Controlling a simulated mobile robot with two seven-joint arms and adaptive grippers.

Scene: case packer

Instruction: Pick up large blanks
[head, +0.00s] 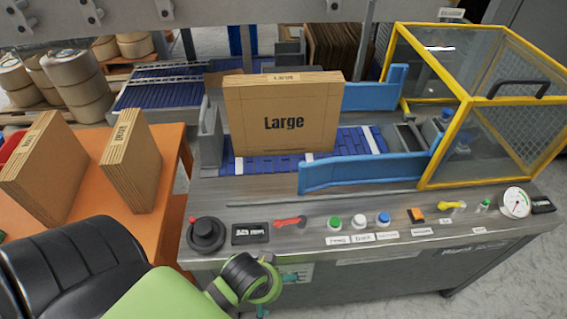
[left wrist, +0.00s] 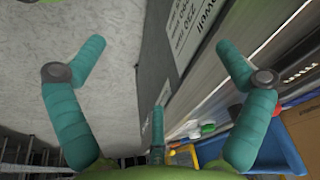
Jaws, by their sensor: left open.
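A cardboard pack marked "Large" (head: 286,118) stands upright on the blue roller conveyor of the machine. Two more upright packs of blanks stand on the orange table at the left: a left pack (head: 45,172) and a right pack (head: 132,172). Their edge labels are too small to read surely. My left gripper (head: 280,288) is low in front of the machine's control panel, below and apart from the packs, partly hidden by its own wrist. In the left wrist view (left wrist: 160,60) its teal fingers are spread with nothing between them. My right gripper is out of view.
The control panel (head: 370,268) carries buttons, a red lever and a gauge. Blue guide rails (head: 372,170) flank the conveyor, and a yellow-framed guard (head: 450,120) stands at right. The orange table (head: 165,200) has bare space around its packs. Rolls stand behind it.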

